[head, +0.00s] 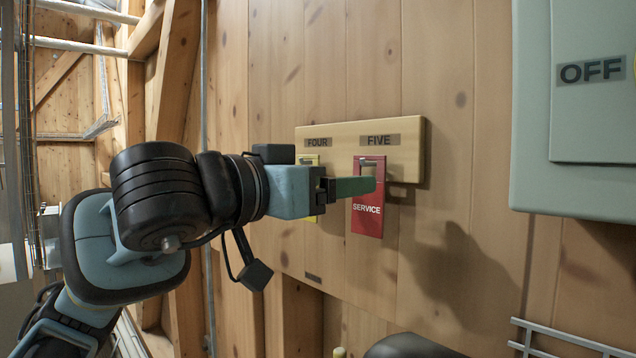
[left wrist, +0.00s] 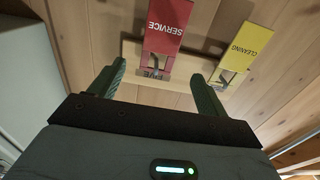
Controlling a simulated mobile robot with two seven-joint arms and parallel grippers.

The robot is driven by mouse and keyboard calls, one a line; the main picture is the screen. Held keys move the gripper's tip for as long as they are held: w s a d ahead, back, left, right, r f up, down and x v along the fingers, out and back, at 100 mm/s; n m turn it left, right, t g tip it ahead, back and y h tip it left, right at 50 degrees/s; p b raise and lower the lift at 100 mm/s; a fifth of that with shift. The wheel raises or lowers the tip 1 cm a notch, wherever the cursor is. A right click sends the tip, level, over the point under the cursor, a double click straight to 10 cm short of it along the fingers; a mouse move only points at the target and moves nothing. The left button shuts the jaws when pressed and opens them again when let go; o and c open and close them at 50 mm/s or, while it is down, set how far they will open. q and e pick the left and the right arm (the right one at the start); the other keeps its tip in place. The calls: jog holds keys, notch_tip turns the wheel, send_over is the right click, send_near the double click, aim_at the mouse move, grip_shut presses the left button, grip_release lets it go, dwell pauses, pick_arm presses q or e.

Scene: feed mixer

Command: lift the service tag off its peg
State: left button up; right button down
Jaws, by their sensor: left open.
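The red service tag (head: 367,222) hangs on the peg under the label FIVE, on a pale wooden board (head: 415,140) fixed to the wall. It also shows upside down in the left wrist view (left wrist: 167,26). My left gripper (head: 374,186) reaches in from the left in front of the tag's upper part, and a finger covers some of the tag. In the left wrist view the gripper (left wrist: 158,72) is open, with the tag's slotted end between its two spread fingers. I see no finger clearly touching it. My right gripper is not in view.
A yellow cleaning tag (left wrist: 246,45) hangs beside the red one under the label FOUR, mostly hidden by my left gripper in the head view. A grey-green box marked OFF (head: 540,120) stands out at the right.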

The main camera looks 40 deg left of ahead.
aim_at(361, 162)
pick_arm(q)
jog(key=w, duration=0.6)
jog(key=shift+w+d, duration=0.15)
jog(key=shift+d, duration=0.2)
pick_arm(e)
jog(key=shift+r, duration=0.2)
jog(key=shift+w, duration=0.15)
pick_arm(q)
jog(key=c, duration=1)
jog(key=shift+c, duration=0.2)
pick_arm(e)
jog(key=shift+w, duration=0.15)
pick_arm(q)
jog(key=shift+r+p, duration=0.6)
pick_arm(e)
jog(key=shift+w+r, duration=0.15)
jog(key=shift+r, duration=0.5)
pick_arm(q)
jog(key=shift+r, duration=0.1)
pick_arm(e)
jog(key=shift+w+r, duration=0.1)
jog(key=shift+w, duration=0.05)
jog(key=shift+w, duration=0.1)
